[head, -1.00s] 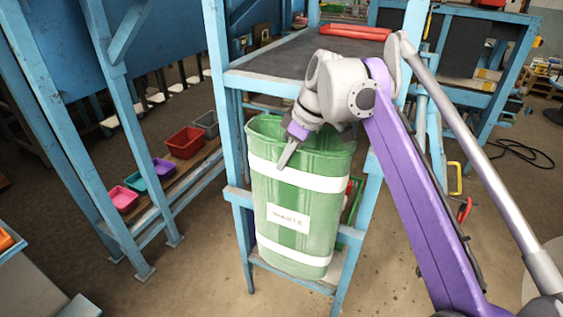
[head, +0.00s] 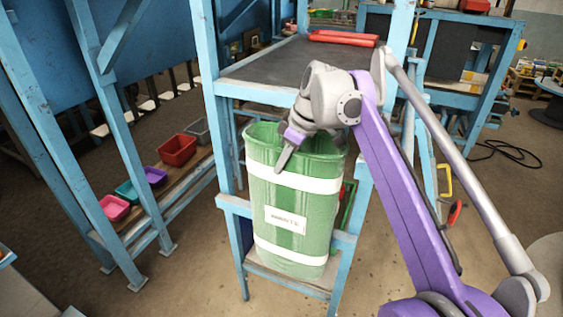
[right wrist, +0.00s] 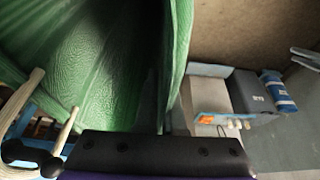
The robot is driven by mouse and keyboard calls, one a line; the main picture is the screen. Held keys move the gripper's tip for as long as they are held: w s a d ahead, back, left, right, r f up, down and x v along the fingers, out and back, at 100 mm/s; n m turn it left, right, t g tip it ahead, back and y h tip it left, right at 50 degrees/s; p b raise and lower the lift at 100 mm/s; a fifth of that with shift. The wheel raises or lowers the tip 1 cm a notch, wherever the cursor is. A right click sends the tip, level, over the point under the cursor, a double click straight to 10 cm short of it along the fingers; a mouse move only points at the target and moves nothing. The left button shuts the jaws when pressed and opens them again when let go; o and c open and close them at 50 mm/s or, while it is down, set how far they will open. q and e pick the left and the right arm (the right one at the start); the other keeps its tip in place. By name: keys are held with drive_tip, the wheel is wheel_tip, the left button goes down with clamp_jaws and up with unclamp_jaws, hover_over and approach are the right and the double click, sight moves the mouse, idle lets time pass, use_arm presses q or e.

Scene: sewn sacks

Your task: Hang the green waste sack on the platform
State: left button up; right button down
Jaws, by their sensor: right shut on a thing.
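The green waste sack (head: 317,216) with two white bands and a white label hangs upright at the front of the blue platform frame (head: 283,97), low between its legs. Its mouth is open at the top. My right gripper (head: 283,160) is at the front left of the sack's rim, shut on it, with one finger showing outside. In the right wrist view the green fabric (right wrist: 85,60) fills the upper left, close to the gripper. The finger inside the sack is hidden. Whether the sack's bottom rests on the lower shelf (head: 290,280) is hard to tell. My left gripper is not in view.
Red rolled items (head: 343,38) lie on the dark platform top (head: 290,62). A rack at left holds a red bin (head: 177,150), a grey bin (head: 198,131) and a pink bin (head: 115,208). A black cable (head: 505,152) lies on the floor at right.

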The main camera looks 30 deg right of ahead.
drive_tip(key=c, duration=0.9)
unclamp_jaws()
drive_tip(key=shift+c, duration=0.2)
drive_tip(key=shift+r, duration=0.1)
drive_tip(key=p+v, duration=0.2)
drive_tip(key=v, duration=0.8)
drive_tip(key=shift+d+r, duration=0.1)
drive_tip(key=shift+r, duration=0.25)
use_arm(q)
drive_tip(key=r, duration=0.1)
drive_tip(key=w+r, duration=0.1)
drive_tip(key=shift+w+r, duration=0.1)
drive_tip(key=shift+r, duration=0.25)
use_arm(e)
drive_tip(key=shift+s+f, duration=0.1)
